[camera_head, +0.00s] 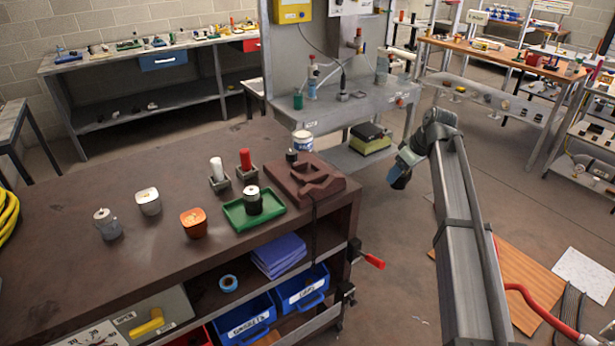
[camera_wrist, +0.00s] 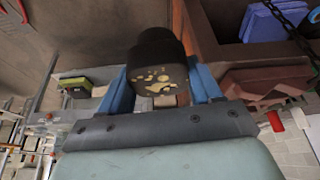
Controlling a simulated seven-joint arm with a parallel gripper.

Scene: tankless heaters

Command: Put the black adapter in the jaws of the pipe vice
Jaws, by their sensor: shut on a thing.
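The black adapter (camera_wrist: 158,68) is a short dark cylinder with pale worn patches on its near face. My gripper (camera_wrist: 160,85) is shut on it, with a blue finger on each side. In the head view my gripper (camera_head: 403,164) hangs over open floor, right of the workbench, with the dark adapter (camera_head: 401,181) at its tip. The pipe vice (camera_head: 322,186) is a reddish-brown block on the bench's right end, with a dark chain hanging down its front. My gripper is apart from it, to its right. Part of the vice (camera_wrist: 268,84) shows at right in the wrist view.
The workbench (camera_head: 110,270) carries a green tray (camera_head: 232,215) with a black-and-white piece, a red candle-like piece (camera_head: 245,160), a white one (camera_head: 217,169) and several cups. A red-handled clamp (camera_head: 372,260) juts from its right edge. Open floor lies between bench and my arm.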

